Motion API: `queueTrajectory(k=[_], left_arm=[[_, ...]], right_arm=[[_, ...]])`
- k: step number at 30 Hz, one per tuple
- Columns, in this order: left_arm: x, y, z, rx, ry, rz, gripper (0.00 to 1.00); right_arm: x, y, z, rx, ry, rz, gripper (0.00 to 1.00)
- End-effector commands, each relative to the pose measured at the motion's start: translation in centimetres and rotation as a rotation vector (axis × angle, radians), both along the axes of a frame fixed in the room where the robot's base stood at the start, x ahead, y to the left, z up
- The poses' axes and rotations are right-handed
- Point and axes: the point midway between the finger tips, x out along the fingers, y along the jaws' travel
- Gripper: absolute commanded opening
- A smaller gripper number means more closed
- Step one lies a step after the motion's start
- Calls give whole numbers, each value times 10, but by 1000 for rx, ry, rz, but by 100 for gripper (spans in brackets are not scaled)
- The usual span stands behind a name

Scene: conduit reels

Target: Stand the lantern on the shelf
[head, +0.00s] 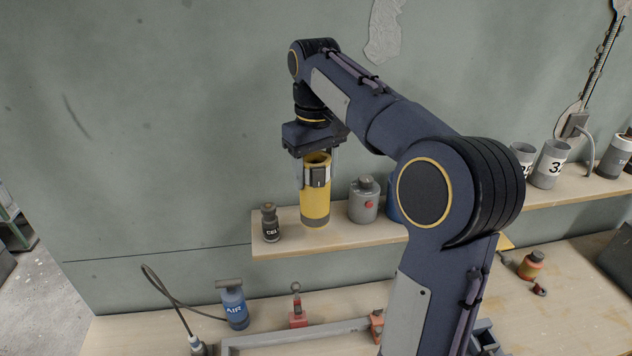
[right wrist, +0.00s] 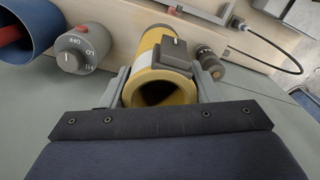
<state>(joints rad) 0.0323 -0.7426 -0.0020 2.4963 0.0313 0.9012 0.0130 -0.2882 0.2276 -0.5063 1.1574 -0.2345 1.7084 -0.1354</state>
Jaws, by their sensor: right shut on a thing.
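The lantern (head: 316,204) is a yellow, open-topped cylinder with a dark grey switch box on its side. It is upright at the left part of the wooden shelf (head: 355,233). Its base meets the shelf top in the picture; I cannot tell if it bears fully on it. My right gripper (head: 318,172) points down from above and is shut on the lantern's upper part. In the right wrist view the fingers flank the lantern (right wrist: 160,72) on both sides. My left gripper is not in view.
A small dark bottle (head: 270,223) stands left of the lantern, and a grey canister with a dial (head: 364,202) stands right. Grey cups (head: 551,165) are farther right on the shelf. Below, the bench (head: 565,310) holds a blue AIR bottle (head: 234,306) and a red-based fitting (head: 298,316).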

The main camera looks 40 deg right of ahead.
Motion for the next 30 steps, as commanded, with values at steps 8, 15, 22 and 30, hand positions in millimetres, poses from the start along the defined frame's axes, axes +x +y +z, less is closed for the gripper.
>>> queueTrajectory(k=[8,15,22,30], left_arm=[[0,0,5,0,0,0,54],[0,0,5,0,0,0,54],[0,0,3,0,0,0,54],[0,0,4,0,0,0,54]], right_arm=[[5,-7,-33,0,1,-1,7],[6,-7,-40,0,-3,-2,7],[6,-7,-44,0,-2,-2,7],[6,-7,-43,-1,-1,-2,77]])
